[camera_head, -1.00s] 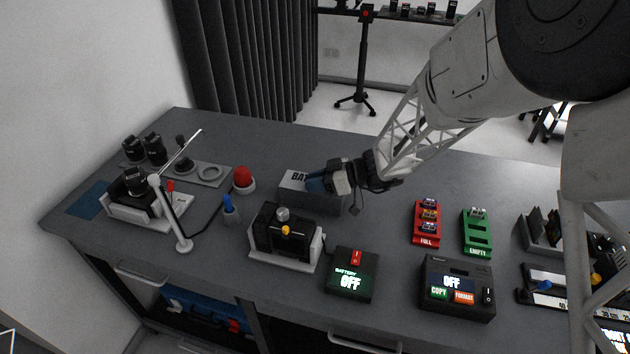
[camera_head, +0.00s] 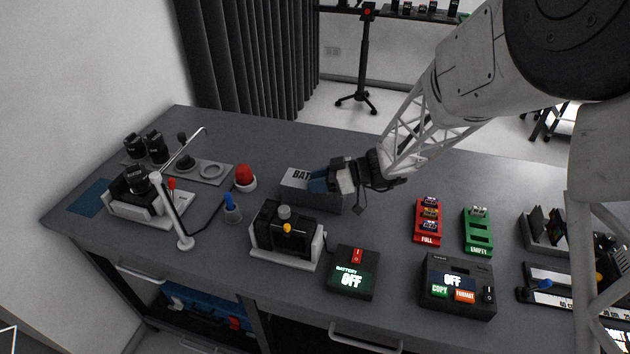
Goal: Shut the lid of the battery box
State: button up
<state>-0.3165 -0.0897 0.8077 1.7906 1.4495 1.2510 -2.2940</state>
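The battery box (camera_head: 296,187) is a grey box on the table behind the black device with the yellow knob. The fingers and wrist cover the right part of the box and the rest of the lettering. I cannot tell whether the fingertips touch the lid, how far the lid stands from the box, or whether the fingers are apart.
A red button (camera_head: 244,177) and a blue-tipped holder (camera_head: 231,206) stand left of the box. The black device (camera_head: 285,234) and the battery switch box (camera_head: 352,272), reading OFF, are in front. Red (camera_head: 428,222) and green (camera_head: 477,232) battery trays lie right. The table behind the box is clear.

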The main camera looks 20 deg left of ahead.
jog(key=v, duration=0.6)
jog(key=shift+w+d, duration=0.15)
jog(key=shift+d, duration=0.25)
jog(key=shift+d+r, duration=0.15)
jog(key=shift+d+r, duration=0.1)
jog(key=shift+r, duration=0.1)
jog(key=s+d+r+m+t+h, duration=0.2)
jog(key=s+d+r+m+h, duration=0.2)
jog(key=s+d, duration=0.5)
jog(key=s+d+r+m+t+h, duration=0.1)
jog(key=s+d+r+m+h, duration=0.4)
jog(key=s+d+m, duration=0.3)
jog(key=s+d+r+m+t+h, duration=0.2)
jog(key=s+d+r+m+h, duration=0.3)
jog(key=s+d, duration=0.7)
notch_tip(320, 180, up, 2)
jog(key=shift+d+m+t, duration=0.3)
jog(key=shift+d+m, duration=0.15)
jog(key=shift+m, duration=0.35)
